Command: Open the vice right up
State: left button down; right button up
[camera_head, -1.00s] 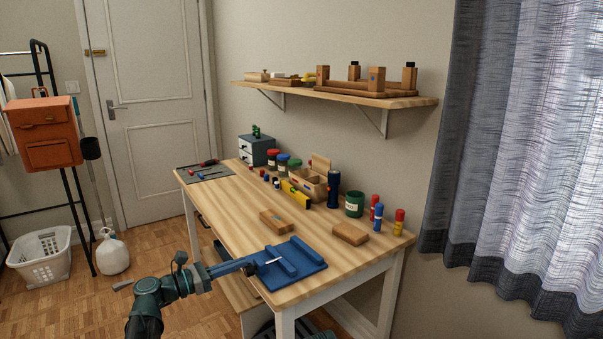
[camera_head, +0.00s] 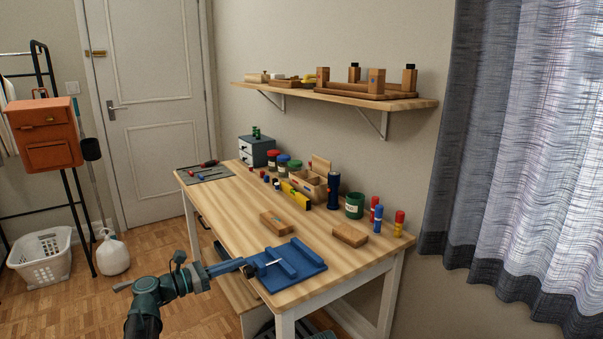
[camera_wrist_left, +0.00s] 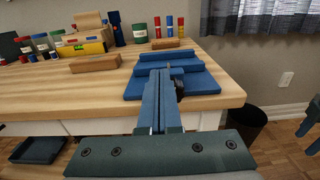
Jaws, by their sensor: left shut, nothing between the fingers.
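The blue vice (camera_head: 300,256) lies flat at the front edge of the wooden desk, with raised blue bars across its base and a gap between them. A thin pale rod (camera_head: 273,262) shows at its near side, with a dark round knob (camera_head: 249,270) at the front. My left gripper (camera_head: 242,264) is shut and empty, close by the knob at the desk edge. In the left wrist view, the shut fingers (camera_wrist_left: 160,80) point at the vice (camera_wrist_left: 200,82), and the dark knob (camera_wrist_left: 179,89) shows just right of them. Whether they touch is unclear.
Two wooden blocks lie near the vice, one to its left (camera_head: 277,223) and one behind (camera_head: 350,235). Jars, a yellow level (camera_head: 295,195), a wooden caddy (camera_head: 310,187) and marker-like cylinders stand along the back. The desk's left middle is clear.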

pick_arm(q)
jog(key=v, duration=0.5)
jog(key=shift+s+a, duration=0.25)
jog(key=shift+a, duration=0.05)
jog(key=s+d+f+m+g+y, duration=0.3)
jog(key=s+d+f+m, duration=0.15)
jog(key=f+m, duration=0.2)
jog(key=s+d+f+m+g+y, duration=0.3)
jog(key=s+d+f+m, duration=0.15)
jog(key=f, duration=0.25)
jog(key=s+a+f+m+g+y, duration=0.3)
jog(key=s+f+m+y, duration=0.55)
jog(key=m, duration=0.55)
jog(key=s+d+m+g+y, duration=0.15)
jog(key=s+d+m, duration=0.35)
jog(key=d, duration=0.5)
notch_tip(320, 180, up, 29)
jog(key=s+n+p, duration=0.1)
jog(key=p, duration=2.8)
jog(key=shift+d, duration=0.35)
